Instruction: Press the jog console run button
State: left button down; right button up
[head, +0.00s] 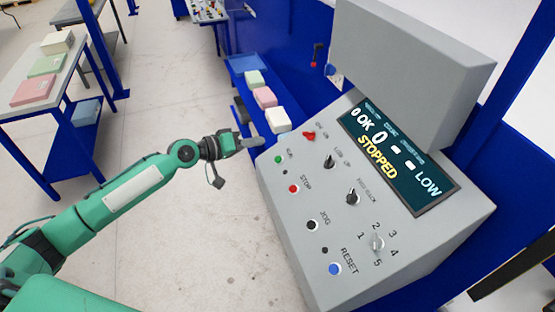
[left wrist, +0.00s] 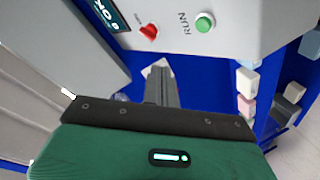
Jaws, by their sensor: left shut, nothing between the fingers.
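The grey jog console (head: 330,215) fills the right of the head view, and its display (head: 395,155) reads "STOPPED" and "LOW". The green run button (head: 278,159) is at the console's far left corner; in the left wrist view it shows large (left wrist: 204,22), beside the "RUN" label. A red STOP button (head: 293,188), a black JOG button (head: 312,225) and a blue RESET button (head: 334,269) follow down the edge. My left gripper (head: 262,141) is shut and empty, just beyond the run button and apart from it. My right gripper is in neither view.
A red switch (head: 309,135) and black knobs (head: 352,197) sit on the panel near the buttons. Behind my left gripper, a blue tray (head: 243,64) bears pink, green and white foam blocks. A table (head: 62,80) with foam pads stands at left. Open floor lies between.

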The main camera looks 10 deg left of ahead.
aim_at(278, 159)
pick_arm(q)
jog(key=f, duration=0.1)
jog(key=w+d+f+b, duration=0.1)
jog(key=f, duration=0.1)
jog(key=d+f+b, duration=0.1)
jog(key=shift+w+d+f, duration=0.1)
jog(key=shift+w+f, duration=0.15)
jog(key=shift+f, duration=0.05)
jog(key=shift+w+d+f+b, duration=0.2)
jog(key=shift+f+b, duration=0.1)
jog(key=shift+f, duration=0.1)
jog(key=shift+w+d+f+b, duration=0.1)
jog(key=shift+d+f+b, duration=0.15)
jog(key=shift+f, duration=0.15)
dwell(1.2)
jog(key=shift+w+d+f+b, duration=0.15)
jog(key=shift+d+f+b, duration=0.05)
jog(key=shift+f+b, duration=0.2)
